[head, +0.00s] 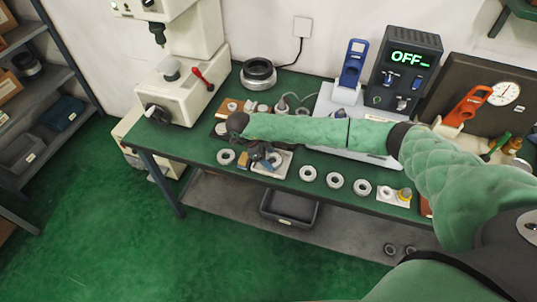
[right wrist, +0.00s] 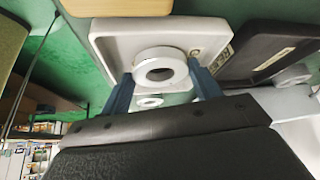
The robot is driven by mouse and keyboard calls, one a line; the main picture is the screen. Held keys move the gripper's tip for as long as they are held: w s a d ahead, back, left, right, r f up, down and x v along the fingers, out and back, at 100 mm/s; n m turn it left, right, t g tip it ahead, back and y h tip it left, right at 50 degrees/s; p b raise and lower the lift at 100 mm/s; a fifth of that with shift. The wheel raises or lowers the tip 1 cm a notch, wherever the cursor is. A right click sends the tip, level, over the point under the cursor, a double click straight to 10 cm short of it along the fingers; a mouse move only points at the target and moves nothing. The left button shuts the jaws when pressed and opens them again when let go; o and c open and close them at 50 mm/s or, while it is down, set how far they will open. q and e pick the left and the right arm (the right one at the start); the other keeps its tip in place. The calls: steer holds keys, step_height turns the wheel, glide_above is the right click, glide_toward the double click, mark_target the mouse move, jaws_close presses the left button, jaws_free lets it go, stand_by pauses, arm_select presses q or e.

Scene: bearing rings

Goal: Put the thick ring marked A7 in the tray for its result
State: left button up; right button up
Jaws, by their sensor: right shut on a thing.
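My right gripper (head: 262,157) is low over a white tray (head: 284,168) near the front edge of the bench. In the right wrist view its two blue fingers (right wrist: 162,78) are shut on a thick grey ring (right wrist: 160,54). The ring is in front of the white tray (right wrist: 112,45); I cannot tell whether it touches the tray floor. No A7 mark is legible. A second ring (right wrist: 150,102) shows lower, between the fingers. A dark tray (right wrist: 240,68) with a label lies beside the white one. My left gripper is not in view.
Loose rings lie along the bench's front edge, one left of the tray (head: 226,157) and several to its right (head: 335,180).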

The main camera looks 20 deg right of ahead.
mark_target(270, 159)
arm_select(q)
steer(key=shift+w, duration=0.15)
arm_select(e)
steer(key=shift+f, duration=0.15)
steer(key=o, duration=0.9)
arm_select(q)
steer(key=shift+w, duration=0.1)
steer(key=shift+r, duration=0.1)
arm_select(e)
steer(key=shift+w+a+r+b, duration=0.1)
steer(key=shift+a+r+b, duration=0.05)
steer(key=shift+r+b, duration=0.25)
steer(key=b+v, duration=0.2)
steer(key=v, duration=0.1)
steer(key=shift+a+r, duration=0.1)
steer(key=shift+a, duration=0.1)
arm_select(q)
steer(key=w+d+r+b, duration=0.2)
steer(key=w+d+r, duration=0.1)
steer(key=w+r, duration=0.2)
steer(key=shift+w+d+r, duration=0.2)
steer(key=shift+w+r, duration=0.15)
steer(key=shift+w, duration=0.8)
arm_select(e)
steer(key=shift+v, duration=4)
